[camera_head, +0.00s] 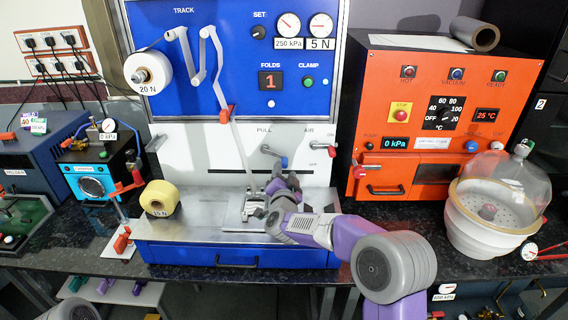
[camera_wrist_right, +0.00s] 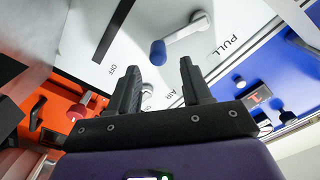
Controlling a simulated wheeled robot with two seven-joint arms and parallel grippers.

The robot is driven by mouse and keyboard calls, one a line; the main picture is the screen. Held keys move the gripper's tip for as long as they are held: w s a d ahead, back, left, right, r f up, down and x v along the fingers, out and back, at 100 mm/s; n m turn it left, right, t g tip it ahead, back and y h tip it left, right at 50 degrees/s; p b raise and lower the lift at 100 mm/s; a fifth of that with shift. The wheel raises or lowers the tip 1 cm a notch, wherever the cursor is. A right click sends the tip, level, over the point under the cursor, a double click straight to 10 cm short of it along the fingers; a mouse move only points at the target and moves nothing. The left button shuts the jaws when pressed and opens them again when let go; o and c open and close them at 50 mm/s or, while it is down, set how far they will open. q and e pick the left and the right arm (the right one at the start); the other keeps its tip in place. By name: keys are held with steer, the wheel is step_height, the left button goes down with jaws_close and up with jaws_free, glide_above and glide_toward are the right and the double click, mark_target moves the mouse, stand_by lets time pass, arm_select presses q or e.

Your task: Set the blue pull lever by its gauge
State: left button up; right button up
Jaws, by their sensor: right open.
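The blue-tipped pull lever (camera_head: 284,162) sits on the white panel under the word PULL, its arm slanting down to the right. In the right wrist view the blue tip (camera_wrist_right: 158,53) shows just beyond and between my fingertips, with no visible contact. My right gripper (camera_head: 275,183) is open and empty, just below the lever in the head view; its fingers also show in the wrist view (camera_wrist_right: 158,66). Two round gauges are on the blue panel: one marked 250 kPa (camera_head: 289,25) and one marked 5 N (camera_head: 320,25). My left gripper is not in view.
The red-tipped air lever (camera_head: 320,147) is right of the pull lever. A strip runs down the panel past a red clip (camera_head: 227,114). A yellow roll (camera_head: 159,198) stands left on the steel deck. An orange oven (camera_head: 432,110) and glass dome (camera_head: 500,185) are at right.

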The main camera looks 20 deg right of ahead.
mark_target(285, 166)
steer(key=shift+x, duration=2.65)
steer(key=shift+f, duration=0.1)
jaws_close()
